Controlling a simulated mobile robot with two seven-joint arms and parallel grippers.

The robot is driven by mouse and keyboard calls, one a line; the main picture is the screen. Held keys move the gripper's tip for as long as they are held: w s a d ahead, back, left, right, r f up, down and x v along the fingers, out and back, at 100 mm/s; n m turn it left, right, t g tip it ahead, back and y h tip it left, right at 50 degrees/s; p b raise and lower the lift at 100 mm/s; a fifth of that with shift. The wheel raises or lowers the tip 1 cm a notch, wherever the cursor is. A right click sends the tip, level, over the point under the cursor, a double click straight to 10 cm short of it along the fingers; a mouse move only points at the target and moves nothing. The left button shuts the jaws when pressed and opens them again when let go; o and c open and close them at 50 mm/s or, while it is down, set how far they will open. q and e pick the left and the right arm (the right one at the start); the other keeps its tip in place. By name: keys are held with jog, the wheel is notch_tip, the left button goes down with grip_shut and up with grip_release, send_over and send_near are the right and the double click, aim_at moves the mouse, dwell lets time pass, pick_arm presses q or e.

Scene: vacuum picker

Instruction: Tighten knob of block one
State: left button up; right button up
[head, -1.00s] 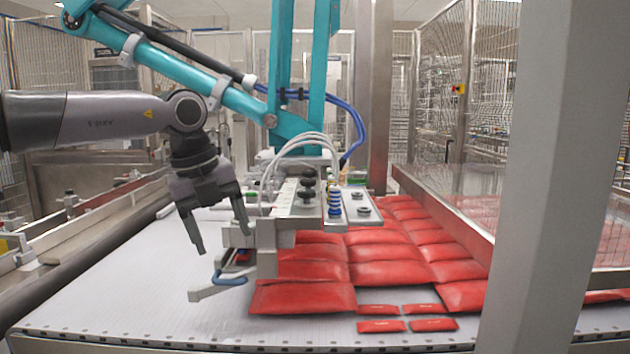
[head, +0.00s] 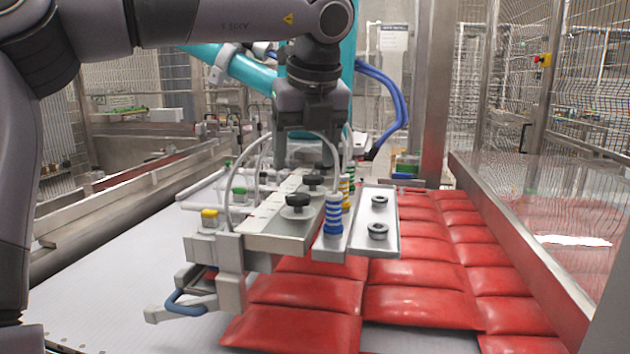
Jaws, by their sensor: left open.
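The vacuum picker's metal block (head: 285,243) hangs over the conveyor and carries two black knobs, a nearer knob (head: 297,202) and a farther knob (head: 314,181). I see no label telling which is block one. My left gripper (head: 310,150) points down behind and above the knobs. Its jaws are open, apart from both knobs in the picture, and the fingertips are partly lost against the picker. My right gripper is out of view.
A blue-and-white striped suction cup (head: 334,222) and a side plate (head: 375,215) with two dark rings sit right of the knobs. White hoses (head: 228,190) loop close by. Red packets (head: 415,290) cover the conveyor (head: 110,310) at right. A mesh fence (head: 590,120) stands at right.

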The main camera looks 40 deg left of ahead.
aim_at(298, 196)
pick_arm(q)
jog(key=shift+x, duration=3.45)
jog(key=shift+s, duration=0.1)
jog(key=shift+c, duration=0.3)
jog(key=c, duration=1)
